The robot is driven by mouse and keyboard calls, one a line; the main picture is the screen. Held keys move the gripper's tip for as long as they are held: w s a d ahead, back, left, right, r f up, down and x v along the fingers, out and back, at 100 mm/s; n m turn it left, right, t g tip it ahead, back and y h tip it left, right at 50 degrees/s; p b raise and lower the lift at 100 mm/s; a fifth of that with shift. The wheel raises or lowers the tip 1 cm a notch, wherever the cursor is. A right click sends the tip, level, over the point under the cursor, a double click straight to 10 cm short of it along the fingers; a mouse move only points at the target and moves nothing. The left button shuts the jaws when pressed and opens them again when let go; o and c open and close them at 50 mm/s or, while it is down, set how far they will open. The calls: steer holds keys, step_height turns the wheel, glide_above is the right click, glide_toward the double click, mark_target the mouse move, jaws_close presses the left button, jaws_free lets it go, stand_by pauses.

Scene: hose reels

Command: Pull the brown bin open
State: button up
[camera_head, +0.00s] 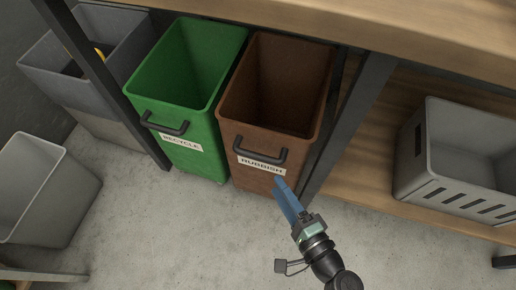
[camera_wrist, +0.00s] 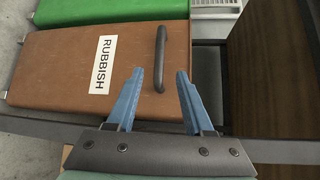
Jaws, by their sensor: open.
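The brown bin (camera_head: 262,178) stands under the wooden bench, with a "RUBBISH" label and a dark bar handle (camera_head: 260,158) on its front. Its top is open and it looks empty inside. My gripper (camera_head: 280,184) is in front of the brown bin, just below the handle in the head view.
A green "RECYCLE" bin (camera_head: 180,105) stands close beside the brown bin on the left. A dark metal bench leg (camera_head: 350,118) is just right of it. A grey crate (camera_head: 440,178) sits on the right lower shelf. Grey bins stand at left; the floor (camera_head: 180,235) in front is clear.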

mark_target(258, 155)
steer(key=b+x, duration=0.3)
steer(key=x, duration=0.8)
steer(key=shift+w, duration=0.1)
steer(key=shift+c, duration=0.4)
jaws_close()
stand_by(0.7)
